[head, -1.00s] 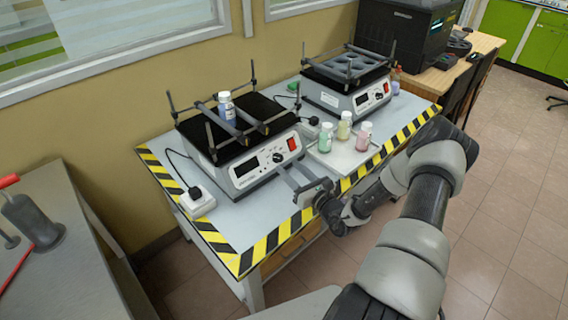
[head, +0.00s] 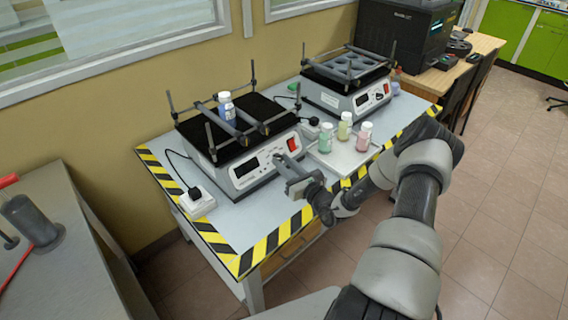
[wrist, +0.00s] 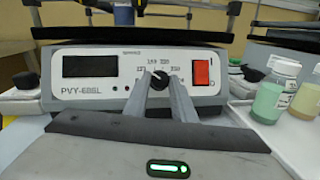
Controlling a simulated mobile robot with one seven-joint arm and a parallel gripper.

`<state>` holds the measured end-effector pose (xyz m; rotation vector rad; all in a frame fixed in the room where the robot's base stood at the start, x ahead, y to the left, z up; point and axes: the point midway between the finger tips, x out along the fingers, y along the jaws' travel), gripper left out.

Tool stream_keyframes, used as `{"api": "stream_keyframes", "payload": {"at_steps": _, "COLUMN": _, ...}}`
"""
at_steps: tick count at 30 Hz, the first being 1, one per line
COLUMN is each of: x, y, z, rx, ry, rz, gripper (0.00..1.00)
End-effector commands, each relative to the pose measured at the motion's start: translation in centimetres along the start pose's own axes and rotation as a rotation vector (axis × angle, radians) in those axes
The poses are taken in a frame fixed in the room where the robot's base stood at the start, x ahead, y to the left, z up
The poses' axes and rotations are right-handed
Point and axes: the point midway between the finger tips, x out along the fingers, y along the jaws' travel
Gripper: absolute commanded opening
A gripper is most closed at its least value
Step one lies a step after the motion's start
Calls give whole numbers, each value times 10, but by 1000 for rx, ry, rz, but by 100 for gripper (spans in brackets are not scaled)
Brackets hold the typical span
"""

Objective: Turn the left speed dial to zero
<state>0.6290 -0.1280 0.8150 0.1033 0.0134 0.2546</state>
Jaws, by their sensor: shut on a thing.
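The left shaker (head: 232,176) has a black display, a speed dial and a red switch (wrist: 202,73) on its front panel. The left speed dial (wrist: 160,76) is a small dark knob with a light mark near its top, ringed by printed numbers, in the wrist view. My gripper (wrist: 161,85) is shut on this dial, one finger on each side, pointing straight at the panel. In the head view my gripper (head: 281,161) reaches the panel and hides the dial. The fingers hide part of the scale, so the exact setting is unclear.
A tray (head: 345,163) with green, yellow and pink bottles stands right of the left shaker. A blue bottle (head: 227,108) stands on that shaker. A second shaker (head: 345,95) is behind right. A white socket block (head: 197,203) lies at left.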

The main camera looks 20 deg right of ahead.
Motion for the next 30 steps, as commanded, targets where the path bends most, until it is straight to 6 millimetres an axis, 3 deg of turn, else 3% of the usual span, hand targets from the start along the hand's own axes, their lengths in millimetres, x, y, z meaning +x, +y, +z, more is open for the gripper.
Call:
{"api": "stream_keyframes", "payload": {"at_steps": 8, "x": 0, "y": -2, "z": -1, "rx": -70, "ry": -7, "rz": 36, "gripper": 1}}
{"api": "stream_keyframes", "payload": {"at_steps": 30, "x": 1, "y": -9, "z": -1, "rx": -502, "ry": -40, "rz": 270, "gripper": 1}}
